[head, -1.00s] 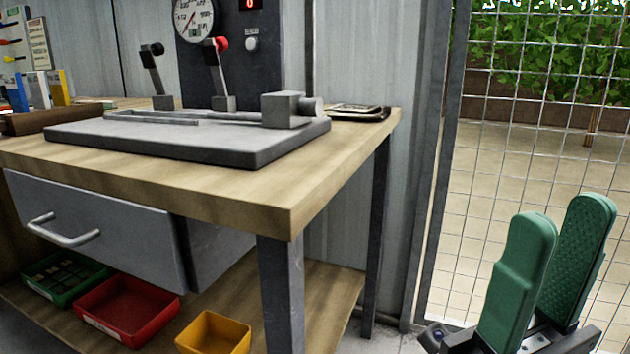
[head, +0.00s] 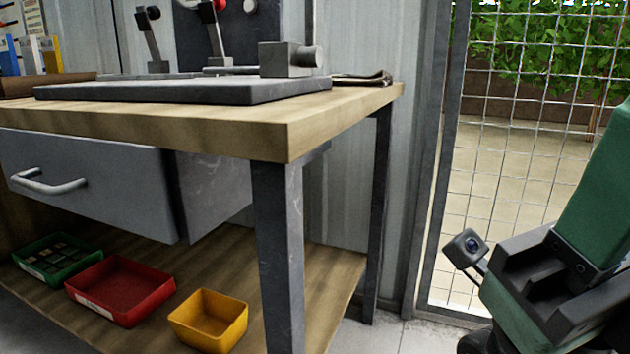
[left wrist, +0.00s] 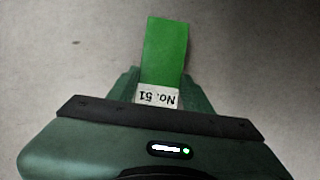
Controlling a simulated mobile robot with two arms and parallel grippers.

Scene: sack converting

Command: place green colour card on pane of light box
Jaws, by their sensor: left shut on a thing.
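The green colour card (left wrist: 165,52) shows in the left wrist view, with a white label reading "No. 51" upside down at its lower end. My left gripper (left wrist: 160,97) is shut on the card at that label end, and the card sticks out past the fingertips over a plain grey surface. The left gripper is not in the head view. My right gripper (head: 608,190) is at the right edge of the head view; one green finger shows in part and the other is out of frame. I see no light box or pane.
A wooden workbench (head: 200,122) carries a grey slab (head: 180,92) with levers. Its grey drawer (head: 90,185) is shut. Green (head: 57,279), red (head: 121,313) and yellow (head: 207,341) bins stand on the lower shelf. A wire mesh fence (head: 520,130) stands at right.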

